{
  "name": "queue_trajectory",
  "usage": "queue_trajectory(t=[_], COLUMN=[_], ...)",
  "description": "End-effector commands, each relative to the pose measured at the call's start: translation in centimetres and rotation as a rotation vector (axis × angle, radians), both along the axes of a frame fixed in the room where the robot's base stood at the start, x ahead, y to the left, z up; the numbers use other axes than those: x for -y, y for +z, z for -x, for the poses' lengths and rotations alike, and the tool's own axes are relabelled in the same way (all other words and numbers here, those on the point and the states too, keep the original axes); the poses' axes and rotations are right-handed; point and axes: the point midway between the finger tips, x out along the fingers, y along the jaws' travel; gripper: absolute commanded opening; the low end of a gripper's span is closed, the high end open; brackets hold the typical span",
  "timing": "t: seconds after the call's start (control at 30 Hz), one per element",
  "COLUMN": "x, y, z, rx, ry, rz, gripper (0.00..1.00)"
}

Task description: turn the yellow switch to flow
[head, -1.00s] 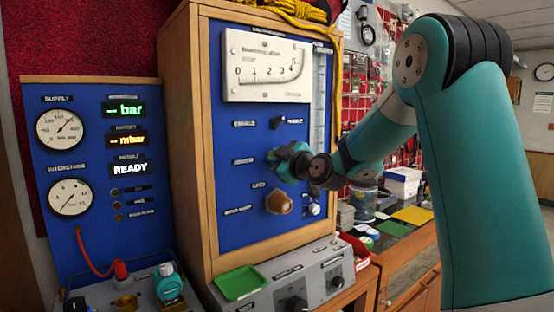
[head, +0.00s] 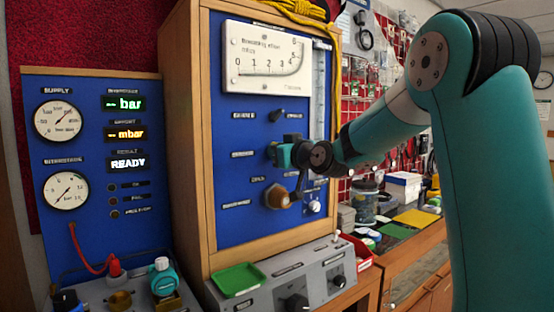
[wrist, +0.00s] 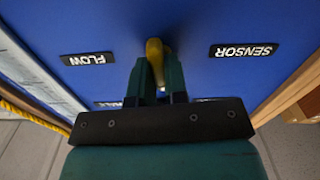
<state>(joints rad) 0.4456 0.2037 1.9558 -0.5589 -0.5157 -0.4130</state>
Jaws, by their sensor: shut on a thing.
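The yellow switch (wrist: 155,52) shows in the wrist view on the blue panel, between two black labels. The upside-down FLOW label (wrist: 87,59) is on the left and the upside-down SENSOR label (wrist: 243,50) is on the right. My gripper (wrist: 158,76) is shut on the switch, a finger on each side. The switch stands roughly midway between the labels; I cannot tell its exact setting. In the head view my gripper (head: 278,155) is at the panel and hides the switch.
A brown knob (head: 277,197) and a small white knob (head: 313,207) sit below my gripper. A black switch (head: 277,115) is above it. A grey console (head: 265,290) with a green tray (head: 238,279) juts out below.

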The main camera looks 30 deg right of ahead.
Motion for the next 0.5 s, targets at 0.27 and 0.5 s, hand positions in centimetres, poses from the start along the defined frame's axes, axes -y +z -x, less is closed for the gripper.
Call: queue_trajectory(t=[0.27,0.5], x=[0.18,0.29], y=[-0.26,-0.21], z=[0.00,0.00], rx=[-0.011,-0.018], ry=[-0.001,-0.001], rz=[-0.262,-0.489], gripper=[0.00,0.00])
